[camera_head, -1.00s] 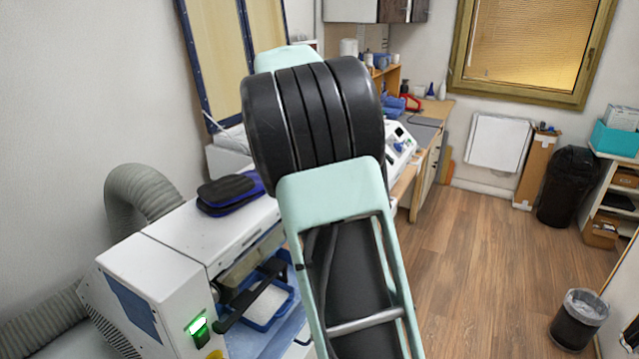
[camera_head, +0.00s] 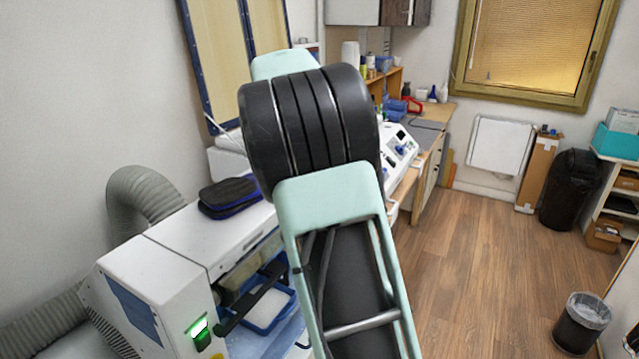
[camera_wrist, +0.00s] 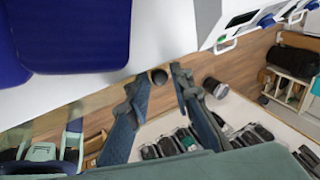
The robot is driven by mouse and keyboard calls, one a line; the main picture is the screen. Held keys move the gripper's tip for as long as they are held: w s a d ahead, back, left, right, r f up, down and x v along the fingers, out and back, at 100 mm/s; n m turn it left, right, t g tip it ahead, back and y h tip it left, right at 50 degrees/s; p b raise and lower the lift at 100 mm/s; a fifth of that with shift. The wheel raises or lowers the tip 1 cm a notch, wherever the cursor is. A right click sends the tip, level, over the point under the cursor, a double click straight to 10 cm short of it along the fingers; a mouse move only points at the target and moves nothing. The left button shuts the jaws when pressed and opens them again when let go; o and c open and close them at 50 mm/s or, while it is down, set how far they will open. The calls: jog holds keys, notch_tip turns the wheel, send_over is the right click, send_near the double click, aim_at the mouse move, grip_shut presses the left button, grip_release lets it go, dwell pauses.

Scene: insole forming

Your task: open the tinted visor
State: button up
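The white machine (camera_head: 215,235) stands at the lower left in the head view. A tinted, see-through strip that looks like the visor (camera_head: 250,262) runs below its front top edge, over a blue tray. In the wrist view a yellowish tinted strip (camera_wrist: 95,103) lies along the white top's edge, left of my gripper. My gripper (camera_wrist: 160,76) is open in the wrist view. In the head view my arm hides the gripper and part of the machine front.
A dark blue case (camera_head: 229,196) lies on the machine top. A grey hose (camera_head: 145,195) rises behind it. A second white device (camera_head: 398,150) stands beyond my arm. The wooden floor (camera_head: 470,250) at right is clear up to a small bin (camera_head: 582,322).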

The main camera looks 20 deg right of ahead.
jog(key=v, duration=1.1)
jog(key=shift+r, duration=0.25)
